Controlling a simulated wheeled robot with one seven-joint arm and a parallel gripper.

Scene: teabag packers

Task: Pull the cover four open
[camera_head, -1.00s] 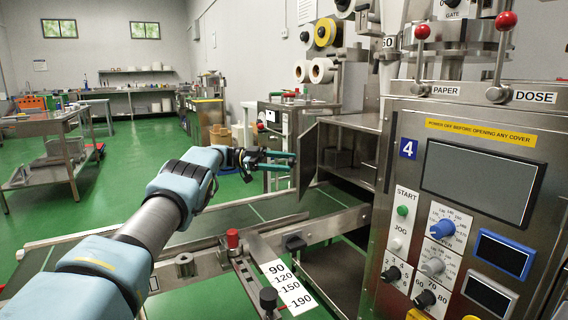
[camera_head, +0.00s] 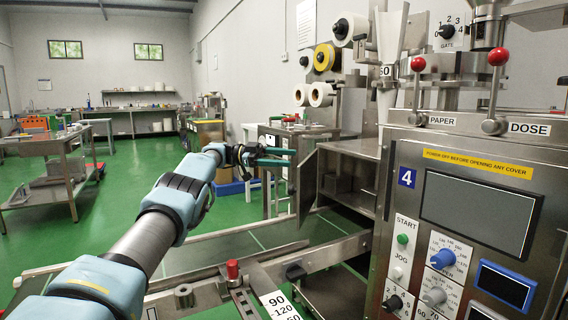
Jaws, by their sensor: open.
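The machine marked with a blue 4 plate (camera_head: 407,177) stands at the right. To the left of its front panel, a metal cover door (camera_head: 307,186) stands swung out from an open compartment (camera_head: 347,182). I can see into the dark inside, where a box-like part shows. My gripper (camera_head: 292,158) is open at the door's left side, its teal fingers pointing right toward the door's upper outer edge. I cannot tell whether a finger touches the door. My arm reaches in from the lower left.
A conveyor (camera_head: 218,247) runs below the door, with a red knob (camera_head: 233,269) and a number scale (camera_head: 278,306) in front. Red-topped levers (camera_head: 418,64) rise above the panel.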

